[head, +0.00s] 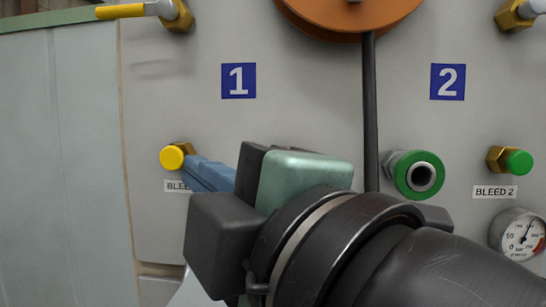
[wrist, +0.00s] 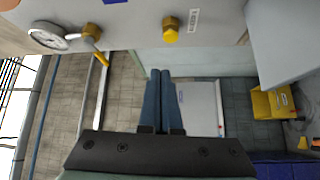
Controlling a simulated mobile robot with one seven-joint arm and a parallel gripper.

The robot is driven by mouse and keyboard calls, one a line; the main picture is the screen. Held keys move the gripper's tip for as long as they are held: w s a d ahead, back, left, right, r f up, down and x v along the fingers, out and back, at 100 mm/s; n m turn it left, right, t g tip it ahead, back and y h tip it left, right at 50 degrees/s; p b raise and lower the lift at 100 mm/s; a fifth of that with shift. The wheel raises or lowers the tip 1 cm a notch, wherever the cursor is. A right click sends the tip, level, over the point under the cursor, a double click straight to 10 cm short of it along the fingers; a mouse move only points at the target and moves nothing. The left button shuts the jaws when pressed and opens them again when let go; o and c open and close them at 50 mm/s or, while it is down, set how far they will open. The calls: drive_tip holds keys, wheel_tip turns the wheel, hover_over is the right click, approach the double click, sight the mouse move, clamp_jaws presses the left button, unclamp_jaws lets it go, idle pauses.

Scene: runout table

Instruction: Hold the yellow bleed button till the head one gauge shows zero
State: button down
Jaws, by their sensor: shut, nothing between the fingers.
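The yellow bleed button (head: 172,157) sticks out of the grey panel on a brass fitting, above a partly hidden label (head: 177,186) reading "BLEE". My gripper (head: 190,165) is shut and empty, its blue fingertips just right of the button in the head view. In the wrist view, the shut fingertips (wrist: 160,72) point towards the panel and a gap shows between them and the yellow button (wrist: 171,36). A round gauge (wrist: 47,36), on the same side as the yellow-handled valve, shows at the wrist view's upper left; its needle is too small to read.
A yellow-handled valve (head: 175,14) is above the button. A green-ringed port (head: 416,175), the green bleed 2 button (head: 518,162) and another gauge (head: 518,235), its needle off zero, are to the right. A dark hose (head: 370,110) hangs from an orange reel (head: 350,15).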

drive_tip(key=n, duration=0.1)
drive_tip(key=a+f+n+g, duration=0.1)
drive_tip(key=shift+s+n+g, duration=0.2)
drive_tip(key=shift+n+g, duration=0.1)
drive_tip(key=shift+a, duration=0.1)
drive_tip(key=p, duration=0.6)
approach(171, 164)
drive_tip(key=w+a, duration=0.2)
drive_tip(key=a, duration=0.1)
drive_tip(key=w+a, duration=0.1)
drive_tip(key=a, duration=0.1)
drive_tip(key=shift+a+r, duration=0.2)
drive_tip(key=shift+r, duration=0.2)
drive_tip(key=shift+w+d+f+p, duration=0.1)
drive_tip(key=shift+w+p, duration=0.1)
drive_tip(key=shift+w, duration=0.15)
drive_tip(key=shift+w+f+p, duration=0.1)
drive_tip(key=shift+w+p, duration=0.05)
drive_tip(key=shift+w, duration=0.2)
